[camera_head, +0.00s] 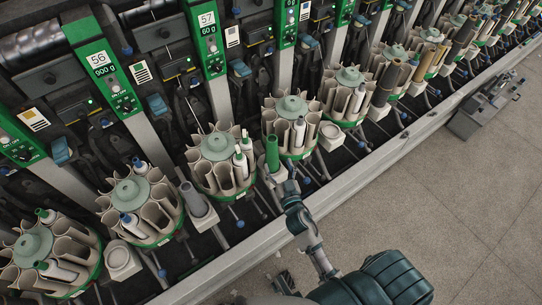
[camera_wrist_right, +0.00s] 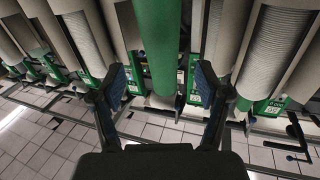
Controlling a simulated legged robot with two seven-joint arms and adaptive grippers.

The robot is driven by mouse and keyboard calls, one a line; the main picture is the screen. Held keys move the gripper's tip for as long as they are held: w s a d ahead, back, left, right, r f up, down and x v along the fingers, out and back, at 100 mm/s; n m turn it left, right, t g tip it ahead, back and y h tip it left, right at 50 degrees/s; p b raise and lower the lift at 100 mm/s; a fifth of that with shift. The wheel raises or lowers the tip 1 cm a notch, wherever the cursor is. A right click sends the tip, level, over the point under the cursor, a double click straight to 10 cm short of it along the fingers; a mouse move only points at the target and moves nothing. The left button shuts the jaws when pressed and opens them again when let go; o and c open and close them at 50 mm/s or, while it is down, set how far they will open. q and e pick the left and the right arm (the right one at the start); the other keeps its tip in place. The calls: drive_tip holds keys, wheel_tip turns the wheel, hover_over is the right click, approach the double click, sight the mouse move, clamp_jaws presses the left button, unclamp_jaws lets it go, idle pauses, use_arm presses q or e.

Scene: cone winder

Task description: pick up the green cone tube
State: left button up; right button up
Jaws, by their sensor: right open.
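The green cone tube (camera_head: 272,153) stands upright in front of a round magazine near the middle of the head view. It also shows in the wrist view (camera_wrist_right: 157,45), running down from the top edge between the blue-padded fingers. My right gripper (camera_head: 275,178) is at the lower part of the tube in the head view. In the wrist view my right gripper (camera_wrist_right: 162,84) is open, one finger on each side of the tube, with a gap on both sides. The tube's lower end appears above a pale cylindrical piece. My left gripper is not in view.
Round magazines with pale pockets stand close around the tube, one behind it (camera_head: 291,105) and one to the left (camera_head: 215,147). A grey tube (camera_head: 194,199) stands farther left. A long metal rail (camera_head: 372,158) runs along the machine front. The tiled floor (camera_head: 450,190) is mostly clear.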

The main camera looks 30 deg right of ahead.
sight(274, 156)
drive_tip(key=w, duration=0.2)
drive_tip(key=shift+w+d+f, duration=0.15)
drive_tip(key=shift+w+d, duration=0.2)
drive_tip(key=shift+d, duration=0.05)
drive_tip(key=w, duration=0.4)
drive_tip(key=shift+w+d, duration=0.1)
drive_tip(key=shift+w, duration=0.15)
drive_tip(key=c, duration=1.1)
